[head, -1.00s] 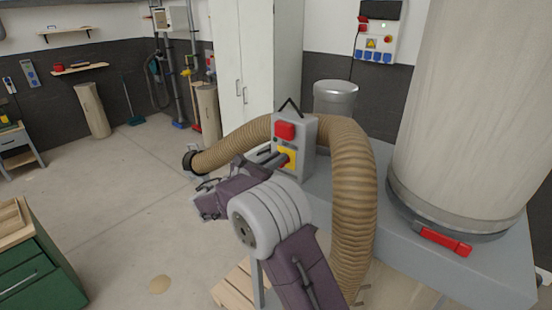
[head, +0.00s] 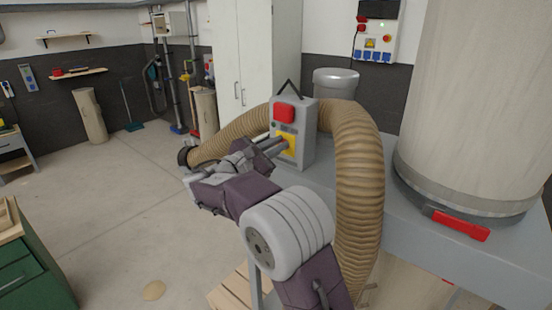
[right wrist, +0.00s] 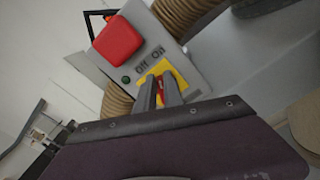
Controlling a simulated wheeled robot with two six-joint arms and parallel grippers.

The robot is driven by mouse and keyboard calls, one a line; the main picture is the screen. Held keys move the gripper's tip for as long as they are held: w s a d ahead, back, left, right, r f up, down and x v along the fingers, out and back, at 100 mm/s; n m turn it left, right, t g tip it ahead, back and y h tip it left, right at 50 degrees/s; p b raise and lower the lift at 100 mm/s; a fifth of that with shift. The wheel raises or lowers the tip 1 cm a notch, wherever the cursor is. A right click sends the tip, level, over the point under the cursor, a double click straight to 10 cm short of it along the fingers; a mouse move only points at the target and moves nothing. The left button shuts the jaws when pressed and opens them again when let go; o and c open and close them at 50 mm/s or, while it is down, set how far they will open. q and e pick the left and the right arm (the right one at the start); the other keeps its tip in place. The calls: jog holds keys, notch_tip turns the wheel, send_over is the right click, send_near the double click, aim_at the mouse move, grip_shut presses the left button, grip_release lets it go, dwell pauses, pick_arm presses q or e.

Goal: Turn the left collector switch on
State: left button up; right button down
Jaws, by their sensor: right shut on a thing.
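The collector switch box (head: 312,140) is grey, with a red paddle (head: 283,112) above a yellow plate. It also shows in the right wrist view (right wrist: 150,48), with "Off" and "On" marked above the yellow plate (right wrist: 181,73) and a small dark green lamp beside the lettering. My right gripper (head: 284,144) reaches the yellow plate. In the right wrist view my right gripper (right wrist: 161,92) has its fingers close together around a small red switch lever (right wrist: 160,92). The fingers hide most of the lever, so I cannot tell which way it leans. My left gripper is not in view.
A ribbed tan hose (head: 358,190) arches behind and right of the box. A large pale filter bag (head: 465,100) with a red-latched clamp stands at the right on a grey base (head: 465,258). The floor at the left is mostly clear.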

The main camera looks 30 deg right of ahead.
jog(key=m+b, duration=0.2)
jog(key=b, duration=0.1)
jog(key=f+m+b, duration=0.1)
jog(key=m+b, duration=0.2)
jog(key=b, duration=0.1)
jog(key=m+b, duration=0.3)
jog(key=shift+s+d+f+b, duration=0.2)
jog(key=shift+s+f+b, duration=0.1)
jog(key=shift+s+f, duration=0.1)
jog(key=m+b, duration=0.2)
jog(key=m, duration=0.1)
jog(key=shift+m+b, duration=0.6)
jog(key=shift+b, duration=0.2)
jog(key=c, duration=1.5)
grip_release()
jog(key=shift+o, duration=0.2)
jog(key=b+v, duration=0.1)
jog(key=v, duration=0.8)
